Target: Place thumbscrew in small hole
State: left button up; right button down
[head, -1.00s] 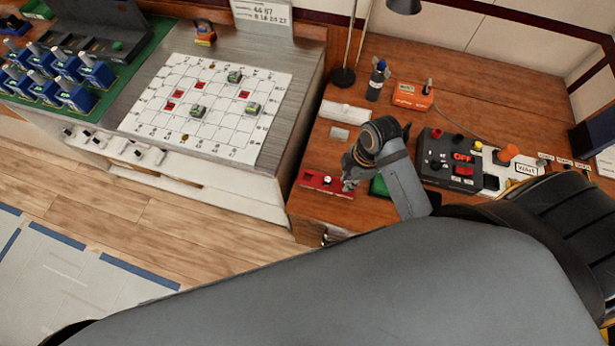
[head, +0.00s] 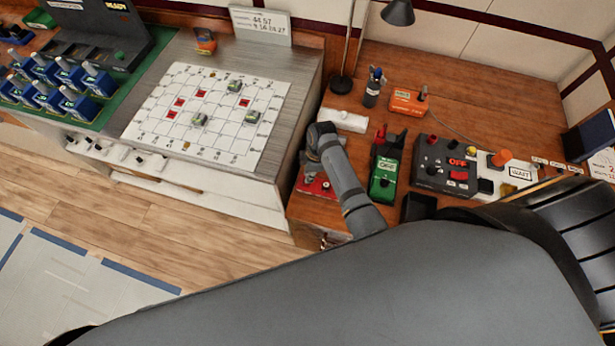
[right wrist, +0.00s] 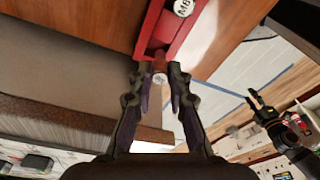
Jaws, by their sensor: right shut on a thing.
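The red block (head: 312,187) lies near the front left of the wooden desk, partly covered by my right arm. In the right wrist view the red block (right wrist: 166,38) shows a round white M8 label and a recess. My right gripper (right wrist: 159,78) is at its end, shut on a small silver thumbscrew (right wrist: 159,78) between the fingertips. I cannot tell whether the thumbscrew touches the block, and no small hole shows clearly. In the head view those fingertips are hidden behind the wrist. My left gripper (right wrist: 257,103) shows at the right of the wrist view, fingers apart and empty.
A green meter (head: 385,176), a dark control box (head: 437,150) with an OFF sign and a white bar (head: 343,120) stand near my right arm. A lamp (head: 341,83) and an orange box (head: 407,102) are behind. A gridded white board (head: 215,135) lies left on the grey counter.

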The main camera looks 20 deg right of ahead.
jog(key=shift+w+a+f, duration=0.1)
jog(key=shift+w+f, duration=0.05)
jog(key=shift+f, duration=0.85)
jog(key=shift+w+a+f, duration=0.1)
jog(key=shift+f, duration=0.85)
jog(key=c, duration=1.3)
grip_release()
jog(key=shift+f, duration=0.15)
jog(key=shift+r, duration=0.3)
jog(key=r, duration=0.4)
jog(key=d+r, duration=0.1)
jog(key=r, duration=0.6)
jog(key=shift+s+d+r, duration=0.15)
jog(key=shift+d+r, duration=0.15)
jog(key=shift+d, duration=0.05)
